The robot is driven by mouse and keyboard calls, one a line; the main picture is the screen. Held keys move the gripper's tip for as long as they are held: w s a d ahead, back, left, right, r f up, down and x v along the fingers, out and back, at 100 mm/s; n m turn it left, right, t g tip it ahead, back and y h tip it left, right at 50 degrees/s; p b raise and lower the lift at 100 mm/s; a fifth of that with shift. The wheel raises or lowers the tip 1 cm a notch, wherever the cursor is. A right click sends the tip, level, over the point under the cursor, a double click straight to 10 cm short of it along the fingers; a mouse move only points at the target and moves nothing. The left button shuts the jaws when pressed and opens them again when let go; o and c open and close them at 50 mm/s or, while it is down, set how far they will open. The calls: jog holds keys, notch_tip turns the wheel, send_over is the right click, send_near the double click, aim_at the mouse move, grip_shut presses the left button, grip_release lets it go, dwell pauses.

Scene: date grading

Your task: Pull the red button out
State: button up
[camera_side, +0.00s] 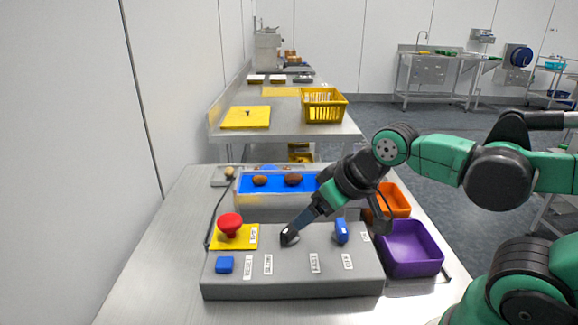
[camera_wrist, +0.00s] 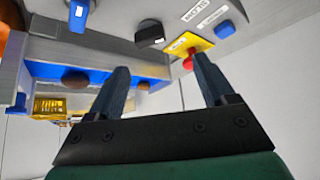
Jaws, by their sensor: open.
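The red button (camera_side: 230,222) is a mushroom-shaped head on a yellow plate (camera_side: 218,241), at the left of the grey control box (camera_side: 290,285). In the wrist view the red button (camera_wrist: 188,63) shows between the fingertips, close to the right one, on its yellow plate (camera_wrist: 186,46). My gripper (camera_side: 291,230) is open and empty. In the side view its tips overlap the black knob, to the right of the red button and apart from it. In the wrist view my gripper's fingers (camera_wrist: 161,66) are spread wide. Contact with the black knob cannot be told.
The box also carries a black knob (camera_side: 289,240), an upright blue knob (camera_side: 341,231) and a blue button (camera_side: 224,264). Behind it is a blue-lined conveyor (camera_side: 275,183) with dates. A purple bin (camera_side: 411,250) and an orange bin (camera_side: 396,199) stand at right.

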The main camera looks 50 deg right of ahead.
jog(key=shift+o, duration=0.7)
jog(key=shift+w+a+r, duration=0.1)
jog(key=shift+w+r, duration=0.15)
jog(key=shift+w, duration=0.05)
jog(key=n+g, duration=0.6)
jog(key=g, duration=0.1)
send_near(227, 218)
jog(key=f, duration=0.2)
jog(key=shift+s+f, duration=0.3)
jog(key=shift+f, duration=0.05)
jog(key=shift+w+f+n, duration=0.25)
jog(key=shift+f+n, duration=0.15)
jog(key=shift+f, duration=2.75)
jog(key=shift+c, duration=0.2)
